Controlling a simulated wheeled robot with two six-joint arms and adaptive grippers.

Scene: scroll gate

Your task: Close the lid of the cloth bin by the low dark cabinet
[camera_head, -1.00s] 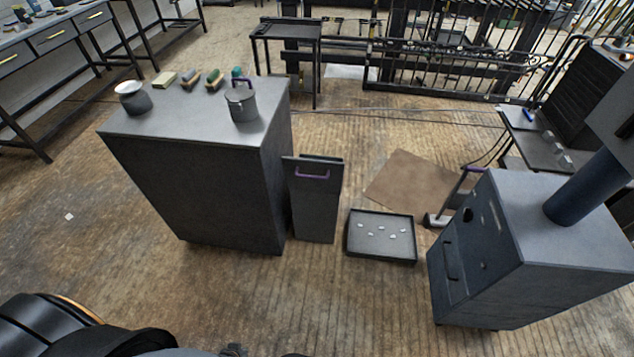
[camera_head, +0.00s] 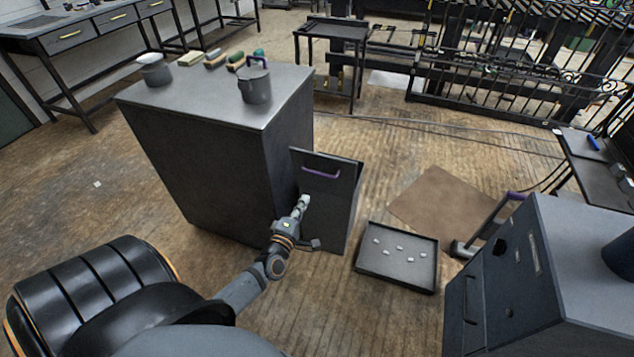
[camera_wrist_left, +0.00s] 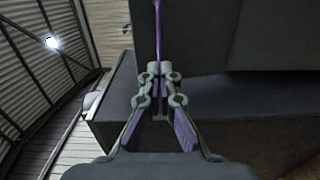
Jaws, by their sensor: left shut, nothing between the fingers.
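The cloth bin (camera_head: 335,225) is tall and dark and stands against the right side of the low dark cabinet (camera_head: 205,165) in the head view. Its lid (camera_head: 335,187) is a wide dark panel facing me, with a purple handle (camera_head: 320,173); it looks steeply raised, but I cannot tell its exact angle. My left gripper (camera_head: 304,201) is shut and empty, just in front of the bin's left side, below the handle. In the left wrist view the shut fingers (camera_wrist_left: 160,70) point toward a purple bar, likely the handle (camera_wrist_left: 159,35); contact is unclear. My right gripper is out of view.
A shallow black tray (camera_head: 432,262) with several pale pieces lies right of the bin. A dark stove-like box (camera_head: 575,265) stands at the right. A pot (camera_head: 256,88) and brushes sit on the cabinet. A brown mat (camera_head: 437,195) lies behind the tray.

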